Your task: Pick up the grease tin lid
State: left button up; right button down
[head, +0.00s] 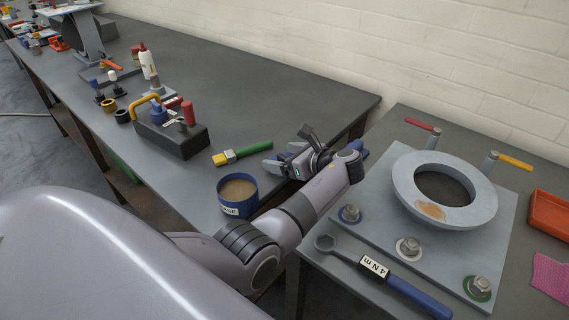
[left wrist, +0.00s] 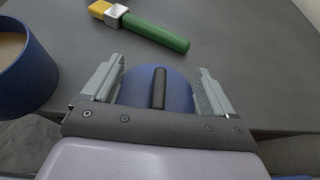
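The grease tin lid (left wrist: 181,92) is a blue disc with a black bar handle (left wrist: 159,88). In the left wrist view it lies between the two fingers of my left gripper (left wrist: 160,72). The fingers are wide apart, one on each side of the handle, and do not touch it. In the head view my left gripper (head: 272,153) is low over the bench near its right end, and I cannot make out the lid there. The open blue grease tin (head: 238,195), full of tan grease, stands to the left of the gripper; it also shows in the left wrist view (left wrist: 28,85).
A green-handled brush (head: 243,153) lies just beyond the tin. A dark block with tools (head: 172,138) stands farther left. On the right bench are a grey plate with a large ring (head: 402,192) and a torque wrench (head: 375,272). The bench behind the brush is clear.

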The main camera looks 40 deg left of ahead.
pick_arm(q)
jog(key=shift+s+d+f, duration=0.15)
jog(key=shift+f, duration=0.2)
jog(key=shift+r, duration=0.1)
